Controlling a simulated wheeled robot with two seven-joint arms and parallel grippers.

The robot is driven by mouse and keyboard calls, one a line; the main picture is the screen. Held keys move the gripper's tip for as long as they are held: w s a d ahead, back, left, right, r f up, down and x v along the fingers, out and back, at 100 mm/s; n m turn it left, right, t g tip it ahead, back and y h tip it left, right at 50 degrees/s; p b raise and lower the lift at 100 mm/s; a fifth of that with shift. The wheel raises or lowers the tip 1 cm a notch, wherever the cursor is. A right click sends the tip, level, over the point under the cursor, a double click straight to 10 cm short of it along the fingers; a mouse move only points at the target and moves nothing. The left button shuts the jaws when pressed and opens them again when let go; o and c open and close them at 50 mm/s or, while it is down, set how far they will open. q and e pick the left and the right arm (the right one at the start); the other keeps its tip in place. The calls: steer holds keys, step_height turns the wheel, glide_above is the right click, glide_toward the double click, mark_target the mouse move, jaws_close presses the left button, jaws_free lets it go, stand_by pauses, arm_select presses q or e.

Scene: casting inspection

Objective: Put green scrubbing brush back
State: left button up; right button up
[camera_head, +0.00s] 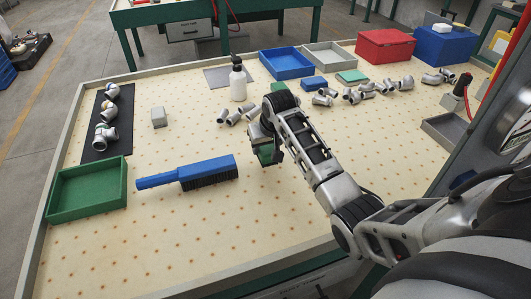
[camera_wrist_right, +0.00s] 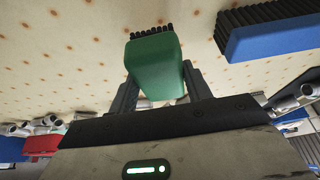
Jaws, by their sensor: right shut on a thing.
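My right gripper (camera_head: 272,158) is shut on the green scrubbing brush (camera_head: 265,153) above the middle of the table. In the right wrist view the green brush (camera_wrist_right: 153,68) sits between the two fingers of the right gripper (camera_wrist_right: 160,90), with its dark bristles showing at the far end. In the head view the arm and gripper hide much of the brush. My left gripper is not in view.
A blue-handled brush (camera_head: 190,174) lies left of the gripper, and a green tray (camera_head: 86,207) stands at the left edge. A white bottle (camera_head: 238,84), pipe fittings (camera_head: 325,97), a blue tray (camera_head: 286,75) and a red box (camera_head: 385,47) stand farther back. The front middle is clear.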

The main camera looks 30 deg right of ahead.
steer(key=x, duration=0.3)
steer(key=shift+s+a+f, duration=0.15)
steer(key=shift+s+a, duration=0.05)
steer(key=shift+s, duration=0.05)
steer(key=shift+f, duration=0.15)
steer(key=shift+f, duration=0.2)
steer(key=o, duration=1)
steer(key=shift+c, duration=0.2)
steer(key=shift+r, duration=0.1)
steer(key=v, duration=1.5)
steer(key=shift+r, duration=0.35)
steer(key=shift+s+a, duration=0.15)
